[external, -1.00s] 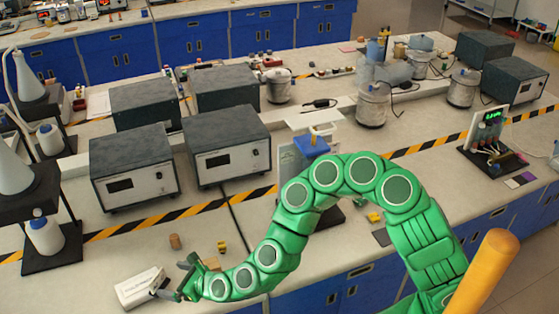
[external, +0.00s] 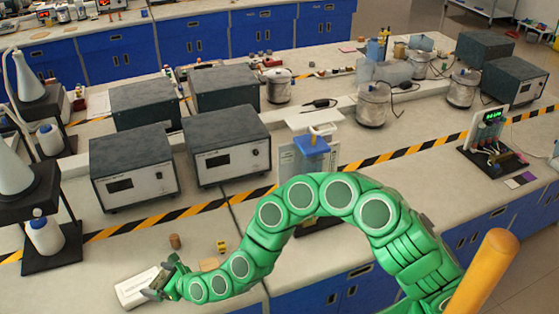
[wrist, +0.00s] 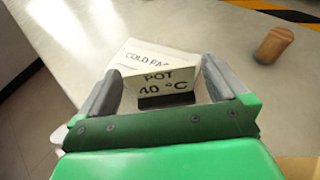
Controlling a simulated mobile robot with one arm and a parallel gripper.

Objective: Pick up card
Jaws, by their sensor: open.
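In the wrist view, a small pale card (wrist: 158,80) marked "POT 40 °C" stands between the two fingers of my gripper (wrist: 163,78). The fingers are apart, one on each side of the card. A dark slot-like patch shows below its lettering. Behind the card lies a white box (wrist: 135,53) marked "COLD PAC", the rest of its label hidden. In the external view my gripper (external: 162,279) is at the right end of the white box (external: 137,288), low over the bench. The card cannot be made out there.
A brown cork-like cylinder (wrist: 273,45) stands to the right in the wrist view; it also shows in the external view (external: 175,241). A small yellow block (external: 222,246) and a flat tan disc (external: 208,264) lie nearby. The bench's front edge is close.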

